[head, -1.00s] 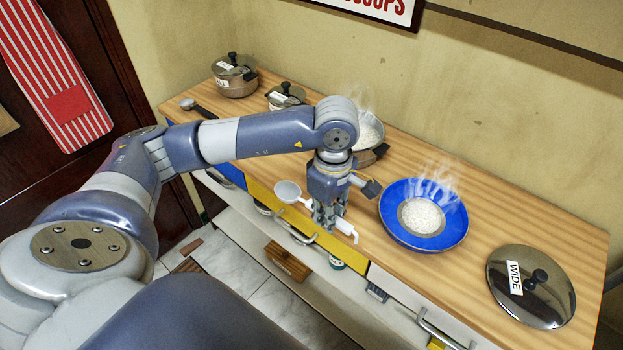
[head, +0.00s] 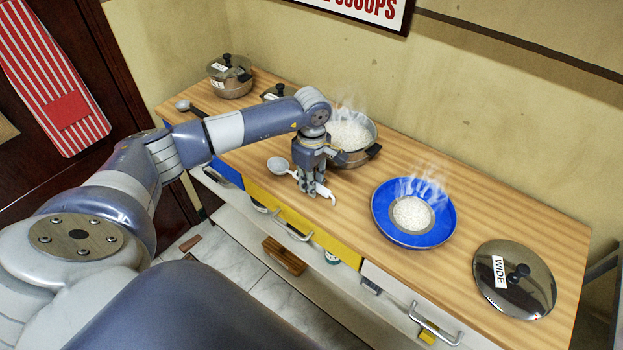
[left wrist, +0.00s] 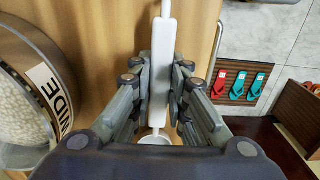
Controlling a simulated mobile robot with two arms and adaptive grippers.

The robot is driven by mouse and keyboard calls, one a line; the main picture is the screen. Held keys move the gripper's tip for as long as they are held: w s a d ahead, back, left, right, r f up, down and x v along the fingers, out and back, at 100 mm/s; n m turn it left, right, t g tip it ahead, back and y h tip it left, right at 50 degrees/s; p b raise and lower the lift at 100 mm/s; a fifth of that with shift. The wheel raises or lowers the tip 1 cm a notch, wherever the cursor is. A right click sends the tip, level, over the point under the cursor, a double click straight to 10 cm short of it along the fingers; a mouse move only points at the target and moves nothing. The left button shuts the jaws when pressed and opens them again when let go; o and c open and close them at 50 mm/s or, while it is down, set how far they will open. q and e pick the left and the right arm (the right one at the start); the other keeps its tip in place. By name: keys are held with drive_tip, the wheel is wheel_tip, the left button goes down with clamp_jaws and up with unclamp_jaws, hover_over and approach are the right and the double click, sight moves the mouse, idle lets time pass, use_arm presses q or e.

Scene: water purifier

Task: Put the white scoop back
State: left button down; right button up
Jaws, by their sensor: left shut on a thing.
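My left gripper (head: 315,190) is shut on the handle of the white scoop (head: 278,165). The scoop's round bowl points left and its hooked handle end points right. It is over the wooden counter near the front edge, in front of the open pot; I cannot tell whether it touches the wood. In the left wrist view the fingers (left wrist: 160,95) lie on both sides of the white handle (left wrist: 161,55), with the scoop's bowl partly hidden at the bottom. My right gripper is not in view.
An open, steaming pot of white grains (head: 348,133) stands just behind the gripper. A blue bowl (head: 440,232) of grains and a WIDE lid (head: 510,295) lie to the right. Lidded pots (head: 230,78) and a dark-handled scoop (head: 184,105) are at the far left. Drawers line the front.

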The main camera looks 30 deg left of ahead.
use_arm(q)
drive_tip(key=shift+f, duration=0.1)
drive_tip(key=shift+f+b, duration=0.15)
drive_tip(key=shift+b, duration=0.15)
drive_tip(key=c, duration=1.6)
unclamp_jaws()
drive_tip(key=shift+o, duration=0.2)
drive_tip(key=shift+r, duration=0.25)
drive_tip(key=shift+w+r, duration=0.1)
drive_tip(key=shift+r, duration=0.2)
wheel_tip(320, 180, up, 11)
drive_tip(key=b, duration=0.2)
drive_tip(key=shift+r, duration=0.2)
